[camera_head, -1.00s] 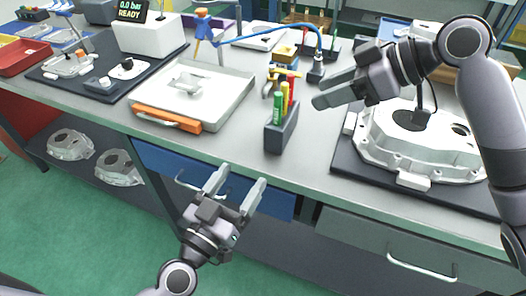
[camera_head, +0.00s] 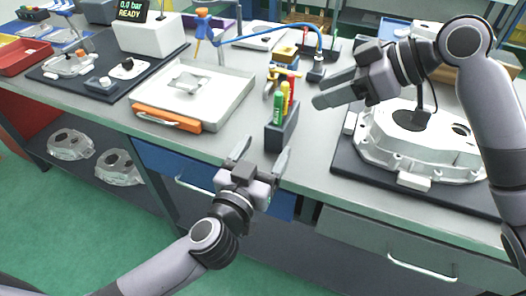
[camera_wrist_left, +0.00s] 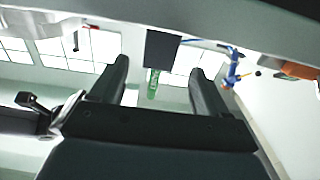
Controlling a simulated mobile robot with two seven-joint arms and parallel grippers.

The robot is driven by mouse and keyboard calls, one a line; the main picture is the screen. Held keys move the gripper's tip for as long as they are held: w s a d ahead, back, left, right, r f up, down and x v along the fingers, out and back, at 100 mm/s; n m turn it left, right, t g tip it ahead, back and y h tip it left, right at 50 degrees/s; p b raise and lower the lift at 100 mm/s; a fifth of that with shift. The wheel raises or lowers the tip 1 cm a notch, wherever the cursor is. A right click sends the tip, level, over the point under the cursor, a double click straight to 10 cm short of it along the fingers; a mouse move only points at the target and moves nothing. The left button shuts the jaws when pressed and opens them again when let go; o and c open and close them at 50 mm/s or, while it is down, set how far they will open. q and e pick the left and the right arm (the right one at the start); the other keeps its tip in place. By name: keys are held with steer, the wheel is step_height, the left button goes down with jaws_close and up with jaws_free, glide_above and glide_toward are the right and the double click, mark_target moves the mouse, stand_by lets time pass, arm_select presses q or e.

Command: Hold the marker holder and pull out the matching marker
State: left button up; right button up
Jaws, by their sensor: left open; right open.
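The dark grey marker holder (camera_head: 281,136) stands upright near the front edge of the workbench in the head view. It holds a green marker (camera_head: 278,105), a yellow marker (camera_head: 285,95) and a red marker (camera_head: 291,88). My left gripper (camera_head: 262,155) is open, just in front of and below the holder, not touching it as far as I can tell. In the left wrist view, the holder (camera_wrist_left: 161,50) and the green marker (camera_wrist_left: 153,84) appear between the open fingers, beyond them. My right gripper (camera_head: 322,94) hangs to the right of the markers, with its fingers pointing left; it is empty.
A large aluminium casting (camera_head: 425,140) lies on a dark mat at the right. A hose nozzle stand (camera_head: 316,72) stands behind. Drawers with handles (camera_head: 420,268) line the bench front.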

mark_target(273, 136)
arm_select(q)
steer(key=shift+x, duration=3.6)
steer(key=shift+f, duration=0.1)
steer(key=c, duration=1.1)
